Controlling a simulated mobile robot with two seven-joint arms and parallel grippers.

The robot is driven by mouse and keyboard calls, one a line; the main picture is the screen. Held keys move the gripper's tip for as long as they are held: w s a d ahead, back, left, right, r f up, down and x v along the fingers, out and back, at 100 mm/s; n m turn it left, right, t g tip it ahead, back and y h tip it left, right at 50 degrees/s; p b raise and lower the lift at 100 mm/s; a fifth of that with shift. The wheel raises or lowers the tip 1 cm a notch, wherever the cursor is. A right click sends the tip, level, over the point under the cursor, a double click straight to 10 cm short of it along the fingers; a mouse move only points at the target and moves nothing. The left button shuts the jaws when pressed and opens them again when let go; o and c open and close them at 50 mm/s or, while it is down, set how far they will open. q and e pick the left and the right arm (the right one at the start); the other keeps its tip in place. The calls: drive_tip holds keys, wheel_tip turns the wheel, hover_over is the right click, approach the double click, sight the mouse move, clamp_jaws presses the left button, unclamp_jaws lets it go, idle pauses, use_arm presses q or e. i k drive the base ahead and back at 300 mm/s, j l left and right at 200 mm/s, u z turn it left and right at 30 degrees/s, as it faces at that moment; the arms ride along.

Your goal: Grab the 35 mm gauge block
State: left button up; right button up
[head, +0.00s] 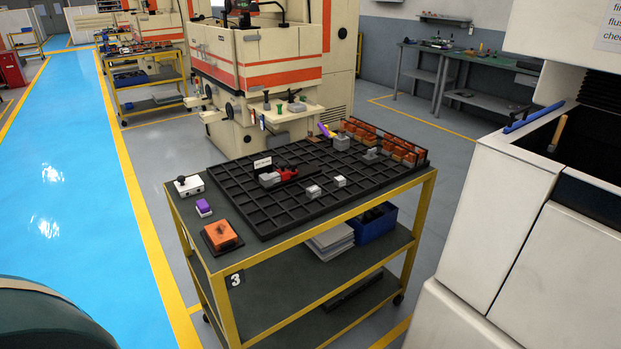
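A black gridded tray (262,217) lies on top of a yellow-framed cart. Two small silver-grey blocks sit apart on it, a nearer block (313,192) and a farther block (340,181). A larger grey block (341,142) stands near the tray's back edge. Another grey piece (269,180) lies beside a red-and-black tool (285,175), by a small white label (262,163). No size marking is legible, so I cannot tell which piece is the 35 mm gauge block. Neither of my grippers is in view.
On the cart's left strip are a white box with a black knob (189,185), a purple block (204,208) and an orange block (220,233). Orange blocks (405,152) line the tray's back right. A white machine (497,200) stands close right. Blue floor (60,170) is clear at left.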

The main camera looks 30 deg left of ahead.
sight(277, 177)
drive_tip(key=z, duration=1.75)
drive_tip(key=k+j+z, duration=0.55)
drive_tip(key=k+j, duration=1.6)
drive_tip(key=k, duration=0.05)
